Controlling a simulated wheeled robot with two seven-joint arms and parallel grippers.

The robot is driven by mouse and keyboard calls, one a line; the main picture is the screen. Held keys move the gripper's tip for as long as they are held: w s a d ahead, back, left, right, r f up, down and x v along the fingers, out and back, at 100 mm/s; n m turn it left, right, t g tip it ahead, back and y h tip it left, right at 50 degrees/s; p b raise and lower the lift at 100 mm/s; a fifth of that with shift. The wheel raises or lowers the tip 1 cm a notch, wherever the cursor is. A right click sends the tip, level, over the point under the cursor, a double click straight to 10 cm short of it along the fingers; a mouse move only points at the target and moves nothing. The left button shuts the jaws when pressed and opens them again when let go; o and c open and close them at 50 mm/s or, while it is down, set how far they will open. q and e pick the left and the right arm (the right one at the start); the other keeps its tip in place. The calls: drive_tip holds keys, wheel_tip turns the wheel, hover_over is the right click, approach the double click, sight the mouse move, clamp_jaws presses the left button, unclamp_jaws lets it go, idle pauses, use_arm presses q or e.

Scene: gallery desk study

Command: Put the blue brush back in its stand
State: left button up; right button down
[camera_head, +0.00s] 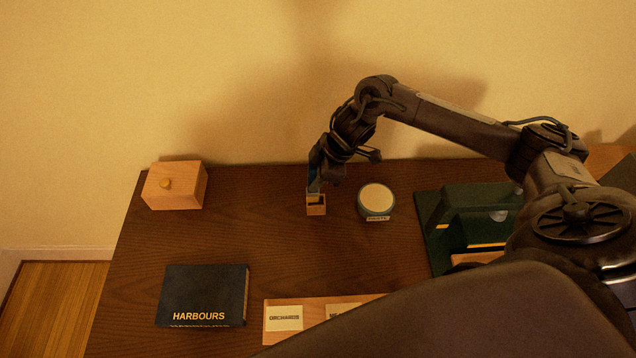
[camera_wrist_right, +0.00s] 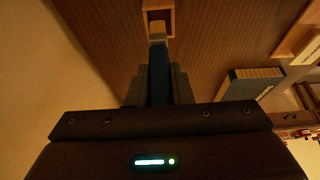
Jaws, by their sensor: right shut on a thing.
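The blue brush (camera_wrist_right: 158,82) is held between the fingers of my right gripper (camera_head: 318,182), with its pale end (camera_wrist_right: 157,33) pointing away from the palm. The stand (camera_head: 316,210) is a small wooden block with a dark opening, near the back of the desk. It also shows at the top of the right wrist view (camera_wrist_right: 146,22). The gripper is just above and behind the stand. The brush's pale end overlaps the stand's edge in the wrist view; I cannot tell whether it is inside the opening. My left gripper is not in view.
A round green pot with a pale top (camera_head: 376,198) stands close right of the stand. A wooden box with a knob (camera_head: 174,186) is at the back left. A dark HARBOURS book (camera_head: 203,294) and a wooden card tray (camera_head: 313,307) lie in front.

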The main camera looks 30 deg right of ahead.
drive_tip(key=shift+s+d+f, duration=0.1)
drive_tip(key=shift+s+f, duration=0.15)
drive_tip(key=shift+f, duration=0.3)
drive_tip(key=shift+s+f, duration=0.25)
drive_tip(key=shift+f, duration=0.3)
drive_tip(key=shift+s+f, duration=0.15)
drive_tip(key=shift+f, duration=0.25)
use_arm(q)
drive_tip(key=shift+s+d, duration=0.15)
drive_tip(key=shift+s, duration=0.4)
use_arm(e)
drive_tip(key=c, duration=1.3)
unclamp_jaws()
use_arm(q)
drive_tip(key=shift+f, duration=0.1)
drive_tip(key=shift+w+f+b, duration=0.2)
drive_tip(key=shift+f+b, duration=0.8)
drive_tip(key=shift+b, duration=0.05)
use_arm(e)
drive_tip(key=w+v, duration=0.2)
drive_tip(key=v, duration=1)
drive_tip(key=shift+s+r, duration=0.15)
drive_tip(key=shift+s, duration=0.2)
drive_tip(key=shift+s, duration=0.1)
